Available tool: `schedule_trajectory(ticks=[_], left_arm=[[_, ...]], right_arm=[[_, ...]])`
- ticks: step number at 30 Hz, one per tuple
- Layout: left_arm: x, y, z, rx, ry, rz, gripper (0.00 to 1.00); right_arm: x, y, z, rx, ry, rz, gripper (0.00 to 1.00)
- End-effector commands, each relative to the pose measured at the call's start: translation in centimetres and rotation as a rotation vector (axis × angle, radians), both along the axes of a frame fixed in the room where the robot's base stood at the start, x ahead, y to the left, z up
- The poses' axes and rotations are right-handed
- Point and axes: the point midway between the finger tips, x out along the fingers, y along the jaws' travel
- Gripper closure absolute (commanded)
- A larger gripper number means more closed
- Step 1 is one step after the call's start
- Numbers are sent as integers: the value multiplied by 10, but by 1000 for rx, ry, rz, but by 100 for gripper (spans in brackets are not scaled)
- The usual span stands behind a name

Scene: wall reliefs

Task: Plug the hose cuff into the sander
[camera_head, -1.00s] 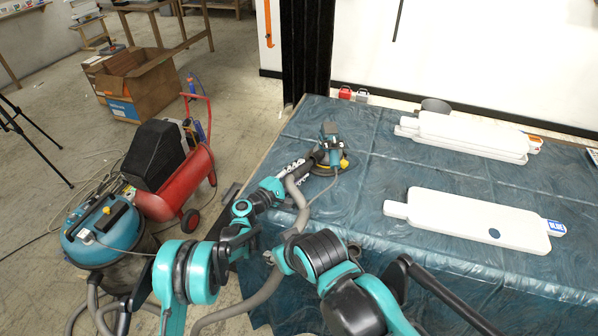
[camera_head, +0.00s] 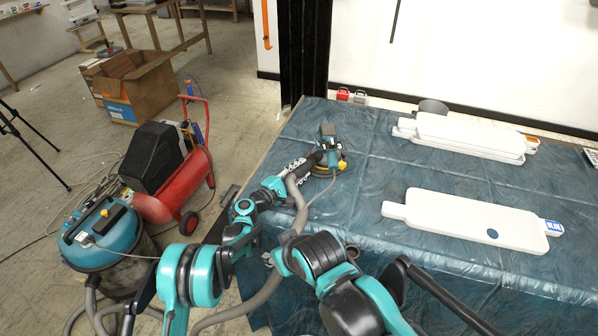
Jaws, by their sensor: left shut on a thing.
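The sander (camera_head: 328,147), teal and dark with a yellow part, stands on the sheet-covered table near its far left corner. The grey hose (camera_head: 299,208) rises from the floor over the table's left edge to the sander. My left gripper (camera_head: 306,166) is shut on the hose cuff (camera_head: 313,161) right beside the sander. The cuff is small and partly hidden by the fingers, and I cannot tell whether it is seated in the sander's port. My right arm folds across the front of the table; its gripper does not show clearly.
The table (camera_head: 400,270) has a blue plastic sheet. White panels lie at its right (camera_head: 475,220) and back right (camera_head: 465,135). A teal vacuum (camera_head: 100,235) and a red compressor (camera_head: 175,185) stand on the floor at left. The table's middle is clear.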

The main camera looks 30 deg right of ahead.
Motion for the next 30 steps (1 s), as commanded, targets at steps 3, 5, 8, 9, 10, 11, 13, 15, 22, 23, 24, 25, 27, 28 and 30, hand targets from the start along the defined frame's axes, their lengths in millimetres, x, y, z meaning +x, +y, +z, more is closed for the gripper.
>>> schedule_trajectory(ticks=[3,5,8,9,10,11,13,15,22,23,24,25,27,28,30], left_arm=[[1,-4,0,0,0,0,94],[1,-5,0,0,0,0,94],[2,-7,0,0,0,0,94],[3,-8,0,0,0,0,94],[3,-9,0,0,0,0,94],[3,-10,0,0,0,0,94],[3,-11,0,0,0,0,94],[4,-13,0,0,0,0,94],[5,-16,0,0,0,-1,44],[5,-16,0,0,0,-1,41],[5,-16,0,0,0,-1,41],[5,-16,0,0,0,-1,41],[5,-15,0,0,0,0,41],[5,-15,0,0,0,0,41],[5,-15,0,0,0,0,41]], right_arm=[[0,0,0,0,0,0,60],[0,0,0,0,0,0,60],[0,0,0,0,0,0,60],[0,0,0,0,0,0,60],[0,0,0,0,0,0,60],[0,0,0,0,0,0,60],[0,0,0,0,0,0,60],[0,0,0,0,0,0,60],[0,0,0,0,0,0,60],[0,0,0,0,0,0,60],[0,0,0,0,0,0,60],[0,0,0,0,0,0,60],[0,0,0,0,0,0,60],[0,0,0,0,0,0,60],[0,0,0,0,0,0,60]])
